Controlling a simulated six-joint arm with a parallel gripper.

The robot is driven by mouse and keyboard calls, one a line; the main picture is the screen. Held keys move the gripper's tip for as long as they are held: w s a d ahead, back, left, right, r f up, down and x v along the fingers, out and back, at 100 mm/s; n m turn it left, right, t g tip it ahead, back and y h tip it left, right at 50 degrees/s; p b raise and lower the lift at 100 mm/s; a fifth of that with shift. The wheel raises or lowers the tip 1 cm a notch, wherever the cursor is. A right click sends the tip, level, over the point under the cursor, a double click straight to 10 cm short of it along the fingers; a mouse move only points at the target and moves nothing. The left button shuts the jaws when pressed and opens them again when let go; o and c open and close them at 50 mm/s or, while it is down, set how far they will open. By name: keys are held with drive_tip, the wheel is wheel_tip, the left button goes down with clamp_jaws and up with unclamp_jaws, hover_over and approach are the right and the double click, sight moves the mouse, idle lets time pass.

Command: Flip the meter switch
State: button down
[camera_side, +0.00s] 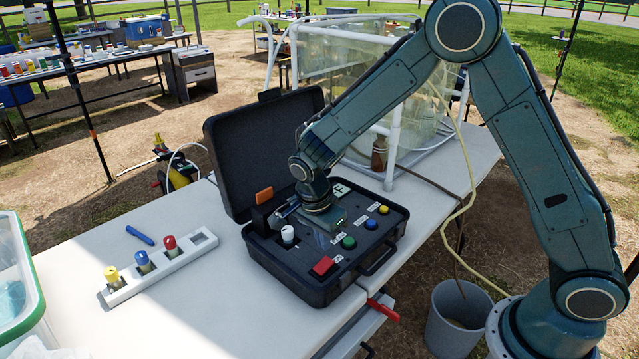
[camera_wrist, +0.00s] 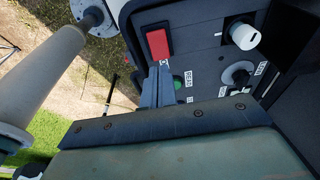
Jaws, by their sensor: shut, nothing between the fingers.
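The meter is an open black case (camera_side: 300,290) on the white table, its lid (camera_side: 235,150) raised at the back left. Its panel carries a red square switch (camera_side: 323,265), also in the wrist view (camera_wrist: 157,43), a white knob (camera_side: 288,235), also in the wrist view (camera_wrist: 244,35), and green, blue and yellow buttons. An orange piece (camera_side: 264,195) stands upright at the panel's back left. My gripper (camera_side: 283,212) is over the panel, shut and empty, between the orange piece and the white knob. Its fingers (camera_wrist: 157,84) partly cover the panel in the wrist view. I cannot tell whether they touch anything.
A white rack (camera_side: 160,270) with yellow-, blue- and red-capped vials lies left of the case, a blue pen (camera_side: 140,236) behind it. A clear tank (camera_side: 345,75) in a white pipe frame stands behind. A grey bucket (camera_side: 455,325) is at right. Table front is clear.

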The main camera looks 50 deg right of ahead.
sight(327, 263)
drive_tip(key=shift+d+f, duration=0.25)
drive_tip(key=shift+f, duration=1.05)
drive_tip(key=shift+d+f, duration=0.25)
drive_tip(key=shift+f, duration=1.05)
drive_tip(key=shift+d+f+y, duration=0.25)
drive_tip(key=shift+y, duration=0.15)
drive_tip(key=shift+a, duration=0.1)
drive_tip(key=shift+a+f, duration=0.1)
drive_tip(key=shift+a, duration=0.1)
